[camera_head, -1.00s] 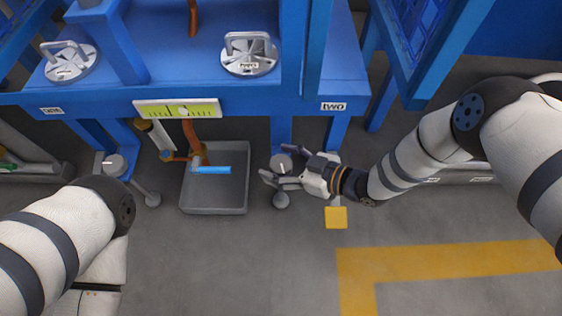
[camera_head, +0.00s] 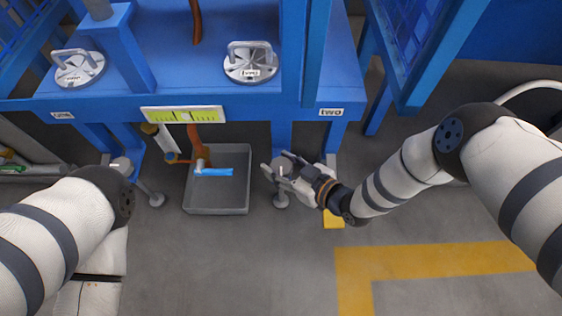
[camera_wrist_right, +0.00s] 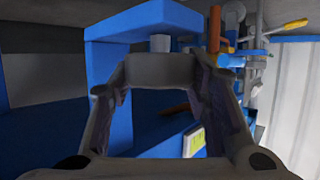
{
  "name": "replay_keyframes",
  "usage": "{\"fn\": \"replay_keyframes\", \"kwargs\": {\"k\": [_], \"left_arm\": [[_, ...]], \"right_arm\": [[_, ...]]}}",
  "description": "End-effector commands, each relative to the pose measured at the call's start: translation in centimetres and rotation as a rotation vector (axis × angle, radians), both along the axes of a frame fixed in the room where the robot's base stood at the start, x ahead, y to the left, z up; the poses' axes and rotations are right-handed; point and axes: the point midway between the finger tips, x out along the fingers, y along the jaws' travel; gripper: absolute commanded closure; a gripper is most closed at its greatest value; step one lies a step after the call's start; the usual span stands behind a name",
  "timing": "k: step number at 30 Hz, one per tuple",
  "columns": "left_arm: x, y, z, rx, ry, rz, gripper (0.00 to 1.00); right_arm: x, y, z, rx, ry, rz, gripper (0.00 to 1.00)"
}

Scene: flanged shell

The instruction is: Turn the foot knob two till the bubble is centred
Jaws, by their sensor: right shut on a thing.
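The foot knob two (camera_head: 281,165) is a grey round knob under the blue frame, below the label "two" (camera_head: 331,112). My right gripper (camera_head: 277,168) is shut on it, with its fingers on either side and partly hiding it. The green level (camera_head: 182,115) is on the frame's front edge; its small pale bubble lies near the middle, but its exact offset is too small to tell. In the right wrist view the level also shows (camera_wrist_right: 194,140), and the gripper's fingers (camera_wrist_right: 168,85) stand apart; the knob cannot be made out there.
A grey tray (camera_head: 217,208) stands on the floor left of the knob, under an orange pipe (camera_head: 195,140) and a blue piece (camera_head: 213,172). Another foot knob (camera_head: 121,166) is at the left. Blue frame legs stand close by. The floor in front is clear.

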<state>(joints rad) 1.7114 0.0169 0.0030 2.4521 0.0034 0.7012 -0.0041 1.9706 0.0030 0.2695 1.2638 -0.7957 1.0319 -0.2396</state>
Motion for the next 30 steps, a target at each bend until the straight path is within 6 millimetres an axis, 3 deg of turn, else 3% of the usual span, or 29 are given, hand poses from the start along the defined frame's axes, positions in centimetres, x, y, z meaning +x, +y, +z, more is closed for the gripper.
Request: {"fn": "replay_keyframes", "kwargs": {"k": [15, 30], "left_arm": [[0.9, -0.1, 1.5, 0.002, -0.044, 0.005, 0.35], [1.1, -0.1, 1.6, 0.002, -0.049, 0.005, 0.35]], "right_arm": [[-0.2, 0.0, 0.0, -0.002, 0.002, -0.359, 0.84], [-0.1, -0.1, -0.1, -0.002, 0.002, -0.466, 0.84]]}}
